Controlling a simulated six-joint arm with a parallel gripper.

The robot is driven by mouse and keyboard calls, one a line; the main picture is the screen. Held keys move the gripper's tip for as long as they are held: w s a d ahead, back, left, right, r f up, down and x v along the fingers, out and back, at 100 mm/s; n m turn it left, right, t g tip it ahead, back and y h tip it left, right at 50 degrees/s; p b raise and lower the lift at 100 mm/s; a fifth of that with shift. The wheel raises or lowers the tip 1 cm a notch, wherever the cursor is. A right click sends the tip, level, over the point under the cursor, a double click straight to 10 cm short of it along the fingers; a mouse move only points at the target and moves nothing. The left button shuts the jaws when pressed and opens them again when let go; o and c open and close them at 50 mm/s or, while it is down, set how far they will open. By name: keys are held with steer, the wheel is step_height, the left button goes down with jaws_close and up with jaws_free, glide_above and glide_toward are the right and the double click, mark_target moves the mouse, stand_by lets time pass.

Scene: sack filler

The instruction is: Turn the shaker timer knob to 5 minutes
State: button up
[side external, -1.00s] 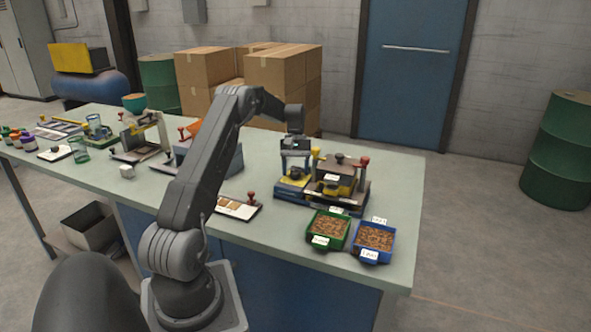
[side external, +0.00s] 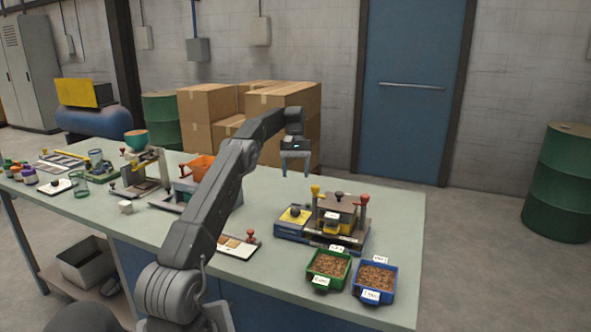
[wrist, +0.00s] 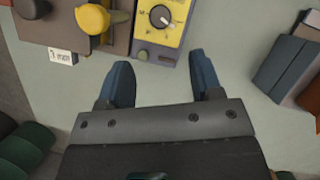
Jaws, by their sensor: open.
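The shaker's timer panel is a yellow plate (side external: 293,216) on the left part of the machine in the side view. Its dark round timer knob (side external: 295,211) stands on it. In the wrist view the knob (wrist: 160,16) is a dark dial with a light pointer line, ringed by printed marks too small to read. My gripper (side external: 295,172) is open and empty, raised above and behind the panel, clear of the knob. In the wrist view the fingers (wrist: 160,70) are spread apart, with the panel just beyond their tips.
The shaker body (side external: 337,212), with yellow and red ball-topped levers, stands right of the panel. Green (side external: 329,285) and blue (side external: 359,293) trays of pellets sit in front. A tray with a red-knobbed stamp (side external: 238,252) lies front left. The bench behind the panel is clear.

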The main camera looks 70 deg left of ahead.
steer(key=shift+a+r, duration=0.1)
steer(key=shift+r, duration=0.25)
step_height(320, 180, up, 3)
steer(key=n+t+y, duration=0.2)
steer(key=n+y, duration=0.2)
steer(key=n, duration=0.9)
glide_above(295, 209)
step_height(295, 209, down, 14)
steer(key=shift+f, duration=0.1)
steer(key=c, duration=0.9)
